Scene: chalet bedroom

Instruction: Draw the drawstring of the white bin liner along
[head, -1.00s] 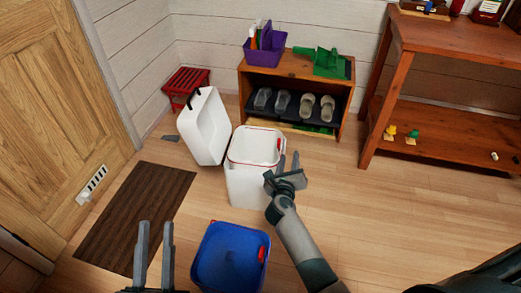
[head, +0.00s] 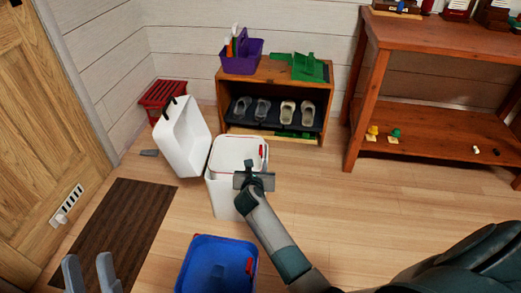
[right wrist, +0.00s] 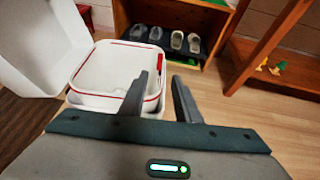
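The white bin liner (head: 236,146) lines an upright white bin (head: 222,195), with its red-edged rim folded over the top. The red drawstring shows as a thin line around the rim (right wrist: 82,96) and a red tab (head: 262,151) at the right side. My right gripper (head: 254,170) is at the bin's near right corner, just outside the rim. In the right wrist view its two fingers (right wrist: 160,84) are apart, with nothing visible between them; the left finger overlaps the rim in the picture. My left gripper (head: 88,270) is open and empty at the lower left, away from the bin.
A blue bin (head: 215,265) stands nearer me. A shoe shelf (head: 280,75) with a purple caddy (head: 241,60) is behind; a wooden table (head: 425,125) is at the right. A dark mat (head: 112,235) lies left. Right-hand floor is clear.

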